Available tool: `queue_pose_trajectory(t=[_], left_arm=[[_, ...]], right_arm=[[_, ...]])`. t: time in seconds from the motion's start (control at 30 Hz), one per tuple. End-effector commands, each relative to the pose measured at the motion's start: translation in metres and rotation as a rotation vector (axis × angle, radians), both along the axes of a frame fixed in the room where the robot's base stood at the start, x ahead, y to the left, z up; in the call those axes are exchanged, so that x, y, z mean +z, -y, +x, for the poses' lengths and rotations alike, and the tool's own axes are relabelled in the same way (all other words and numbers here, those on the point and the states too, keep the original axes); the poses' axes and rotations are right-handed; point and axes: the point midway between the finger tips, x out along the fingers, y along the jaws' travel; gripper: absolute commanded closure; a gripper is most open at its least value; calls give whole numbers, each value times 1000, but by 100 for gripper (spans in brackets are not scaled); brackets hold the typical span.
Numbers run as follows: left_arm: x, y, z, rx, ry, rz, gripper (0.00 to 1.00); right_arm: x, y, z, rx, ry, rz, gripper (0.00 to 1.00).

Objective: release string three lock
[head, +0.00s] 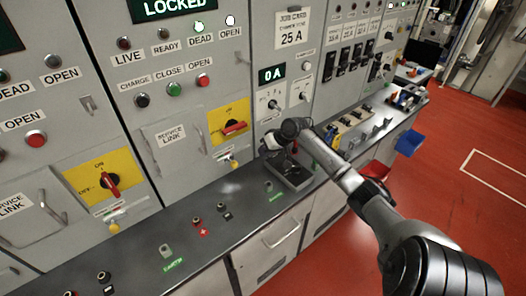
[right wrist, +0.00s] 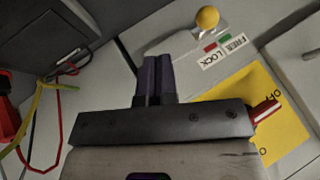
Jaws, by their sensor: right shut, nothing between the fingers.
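My right gripper (head: 266,150) is in front of the cabinet wall, right of a yellow switch plate (head: 217,115) with a red handle. In the right wrist view its two dark fingers (right wrist: 158,62) are shut together and empty. A round yellow knob (right wrist: 207,18) stands on a small metal plate beside a FREE/LOCK label (right wrist: 224,52), apart from the fingers. In the head view a yellow knob (head: 234,164) shows below that switch plate, left of the gripper. Another yellow knob (head: 113,228) is under the left switch plate. A display (head: 174,7) reads LOCKED. My left gripper is not in view.
A grey counter (head: 145,232) runs below the panels, with terminals and a dark tray (head: 290,180) under my right gripper. Tools and small parts lie farther along it. A red bin (head: 376,172) and a blue bin (head: 409,142) hang at its front. The red floor is open at right.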

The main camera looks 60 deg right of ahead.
Motion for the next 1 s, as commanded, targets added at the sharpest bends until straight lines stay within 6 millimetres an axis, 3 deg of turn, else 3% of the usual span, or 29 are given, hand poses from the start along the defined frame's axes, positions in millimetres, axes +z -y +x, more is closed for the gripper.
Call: queue_pose_trajectory(t=[0.37,0.63,1.0], left_arm=[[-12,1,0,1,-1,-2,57],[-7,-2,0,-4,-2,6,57],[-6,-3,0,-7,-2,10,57]], right_arm=[[-55,-11,45,-1,2,2,100],[-46,-36,61,1,1,0,100],[-44,-42,66,0,0,0,100]])
